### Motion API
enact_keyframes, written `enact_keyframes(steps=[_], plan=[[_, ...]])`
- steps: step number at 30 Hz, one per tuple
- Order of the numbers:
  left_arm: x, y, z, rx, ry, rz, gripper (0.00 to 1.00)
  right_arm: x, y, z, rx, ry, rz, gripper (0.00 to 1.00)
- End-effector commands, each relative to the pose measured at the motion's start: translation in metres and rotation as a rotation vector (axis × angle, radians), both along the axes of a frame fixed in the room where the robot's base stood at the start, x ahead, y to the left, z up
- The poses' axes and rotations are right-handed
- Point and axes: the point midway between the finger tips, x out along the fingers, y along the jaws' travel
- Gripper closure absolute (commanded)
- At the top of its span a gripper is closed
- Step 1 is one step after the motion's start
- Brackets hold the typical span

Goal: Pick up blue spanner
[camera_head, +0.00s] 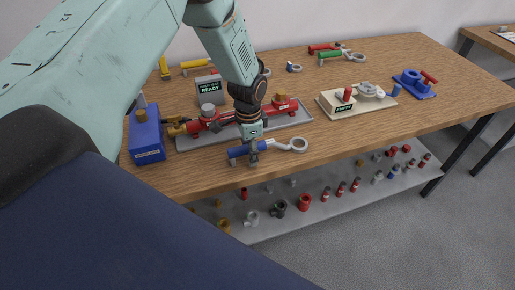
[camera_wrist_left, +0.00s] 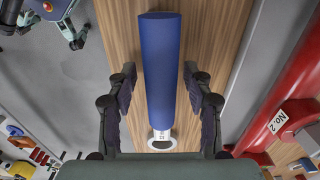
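The blue spanner (camera_head: 238,151) lies near the table's front edge in the head view. Its blue handle points left and its grey ring end points right. My left gripper (camera_head: 254,152) comes down from above over the handle. In the left wrist view, the blue handle (camera_wrist_left: 161,70) runs lengthwise between the two fingers of my left gripper (camera_wrist_left: 159,88). The fingers are open, with a narrow gap on each side of the handle. A grey ring shows below the handle there. My right gripper is in neither view.
Behind the spanner, a red valve pipe (camera_head: 283,107) sits on a grey tray (camera_head: 190,143). A blue box (camera_head: 146,135) stands left. A beige block marked EMPTY (camera_head: 332,104) and a blue fixture (camera_head: 414,86) are right. Red and green spanners (camera_head: 331,55) lie at the back.

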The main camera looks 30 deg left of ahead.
Motion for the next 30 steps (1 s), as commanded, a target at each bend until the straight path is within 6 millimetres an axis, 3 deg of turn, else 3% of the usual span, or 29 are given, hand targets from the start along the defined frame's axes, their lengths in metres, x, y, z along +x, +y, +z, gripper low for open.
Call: enact_keyframes(steps=[17, 30], plan=[[-0.0003, 0.0000, -0.0002, 0.000, 0.001, 0.000, 1.00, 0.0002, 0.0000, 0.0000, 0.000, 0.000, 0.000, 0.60], [0.0001, 0.0000, 0.0002, 0.000, 0.000, 0.001, 1.00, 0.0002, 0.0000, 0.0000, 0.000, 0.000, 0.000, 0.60]])
